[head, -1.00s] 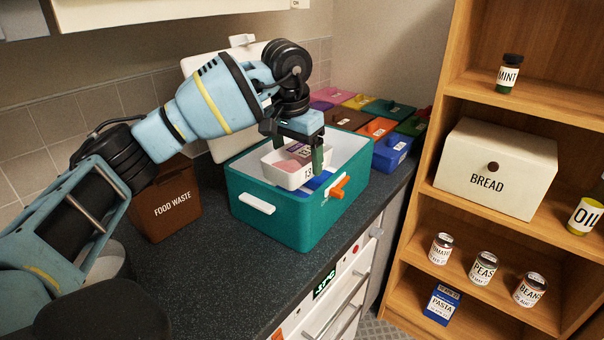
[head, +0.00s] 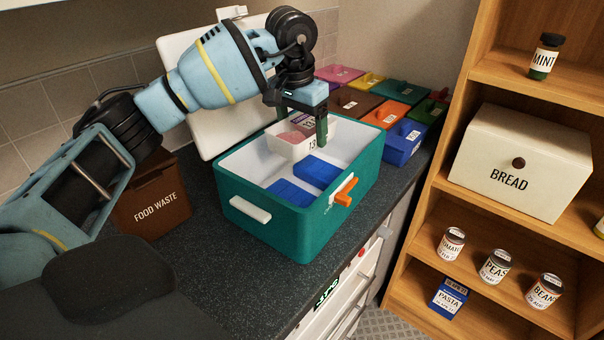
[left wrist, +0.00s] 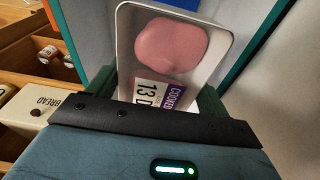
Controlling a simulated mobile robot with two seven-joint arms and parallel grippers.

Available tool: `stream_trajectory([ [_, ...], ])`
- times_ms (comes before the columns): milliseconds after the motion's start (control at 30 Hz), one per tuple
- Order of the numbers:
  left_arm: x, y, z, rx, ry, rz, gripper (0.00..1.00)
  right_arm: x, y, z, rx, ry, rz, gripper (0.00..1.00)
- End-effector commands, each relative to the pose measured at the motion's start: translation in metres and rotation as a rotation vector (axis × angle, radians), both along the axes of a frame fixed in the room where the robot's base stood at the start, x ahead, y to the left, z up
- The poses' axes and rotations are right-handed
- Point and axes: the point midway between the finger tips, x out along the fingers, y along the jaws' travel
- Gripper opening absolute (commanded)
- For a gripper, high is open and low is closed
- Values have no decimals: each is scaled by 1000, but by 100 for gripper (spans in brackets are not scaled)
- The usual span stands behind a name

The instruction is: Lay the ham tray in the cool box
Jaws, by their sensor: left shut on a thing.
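The ham tray (head: 288,150) is a small white tray with pink ham and a printed label. My left gripper (head: 303,122) is shut on it. The tray also fills the middle of the left wrist view (left wrist: 172,48), between the green fingers. The cool box (head: 290,232) is an open teal box with a white inside on the counter. I cannot tell whether the tray touches the box. Blue packs (head: 292,193) lie on the box floor, nearer than the tray. My right gripper is out of view.
The box's white lid (head: 192,75) stands open behind it. A brown food waste bin (head: 153,205) is to its left. Several coloured lidded containers (head: 402,142) stand at its right. A wooden shelf (head: 520,75) holds a bread box (head: 510,160) and cans. The front counter is clear.

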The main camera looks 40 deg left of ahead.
Motion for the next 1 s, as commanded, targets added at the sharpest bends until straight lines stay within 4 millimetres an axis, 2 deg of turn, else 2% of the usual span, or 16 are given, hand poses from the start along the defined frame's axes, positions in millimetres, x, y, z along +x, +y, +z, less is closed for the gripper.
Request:
stream_trajectory([
  [300,-1,0,-49,0,1,1,45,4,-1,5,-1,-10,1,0],
  [633,0,0,-60,1,0,1,45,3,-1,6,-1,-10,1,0],
  [900,-1,1,-91,1,0,1,45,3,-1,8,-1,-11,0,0],
  [1000,0,1,-94,0,-2,1,45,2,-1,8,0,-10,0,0],
])
